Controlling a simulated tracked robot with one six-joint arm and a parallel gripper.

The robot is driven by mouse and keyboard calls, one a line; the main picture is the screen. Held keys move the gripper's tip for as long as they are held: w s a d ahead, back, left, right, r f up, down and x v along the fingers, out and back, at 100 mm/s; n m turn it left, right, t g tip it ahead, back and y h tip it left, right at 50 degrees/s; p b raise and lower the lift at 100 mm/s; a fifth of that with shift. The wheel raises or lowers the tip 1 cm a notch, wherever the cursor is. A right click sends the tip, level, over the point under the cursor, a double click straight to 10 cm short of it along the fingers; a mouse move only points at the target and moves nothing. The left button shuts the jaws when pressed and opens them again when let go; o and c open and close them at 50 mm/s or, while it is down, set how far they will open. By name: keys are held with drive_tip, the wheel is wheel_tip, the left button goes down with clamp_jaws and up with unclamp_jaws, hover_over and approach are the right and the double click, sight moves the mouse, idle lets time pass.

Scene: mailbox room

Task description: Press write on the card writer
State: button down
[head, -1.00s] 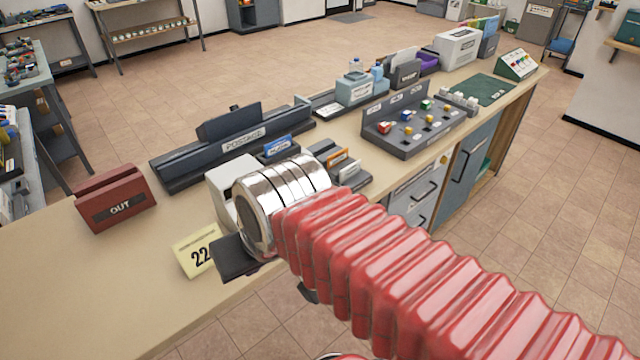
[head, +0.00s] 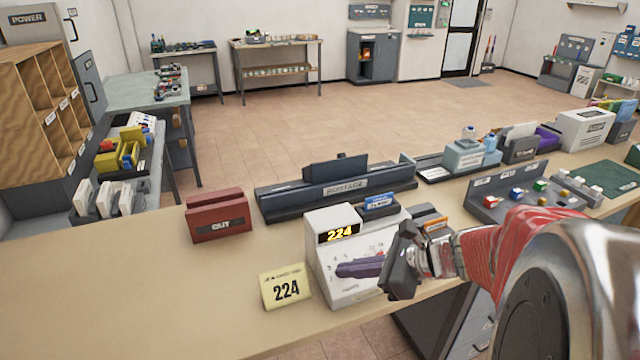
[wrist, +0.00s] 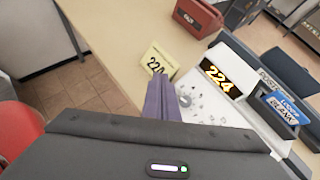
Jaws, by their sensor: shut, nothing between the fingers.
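A white machine (head: 327,222), which looks like the card writer, stands on the counter with a lit yellow 224 on its display (head: 339,233). Its sloped white face also shows in the wrist view (wrist: 215,103), with small grey marks too blurred to read; I cannot pick out a write button. My gripper (head: 340,270) is shut and empty, its purple fingers over the sloped face. In the wrist view the fingers (wrist: 160,84) lie at that face's left side and hide part of it. I cannot tell whether they touch it.
A yellow 224 card (head: 286,288) stands left of the machine. A red OUT box (head: 218,213), a dark POSTAGE unit (head: 335,188) and a blue card in a holder (head: 381,201) are behind it. The counter's left part is clear.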

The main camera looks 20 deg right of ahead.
drive_tip(key=d+m+t+h, duration=0.5)
drive_tip(key=d+m+t, duration=0.2)
drive_tip(key=d+m, duration=1)
drive_tip(key=d, duration=0.6)
drive_tip(key=shift+w+d+f+t+h, duration=0.3)
drive_tip(key=shift+w+h, duration=0.1)
drive_tip(key=shift+w+a+f, duration=0.1)
drive_tip(key=shift+w+f, duration=0.75)
drive_tip(key=shift+f, duration=0.35)
drive_tip(key=shift+w+f, duration=0.8)
drive_tip(key=shift+f, duration=0.45)
drive_tip(key=shift+w+a+f, duration=0.1)
drive_tip(key=shift+w+f, duration=0.75)
drive_tip(key=shift+f, duration=0.35)
drive_tip(key=shift+w+f, duration=0.4)
drive_tip(key=shift+f, duration=0.2)
drive_tip(key=shift+s+r, duration=0.45)
drive_tip(key=shift+r, duration=0.2)
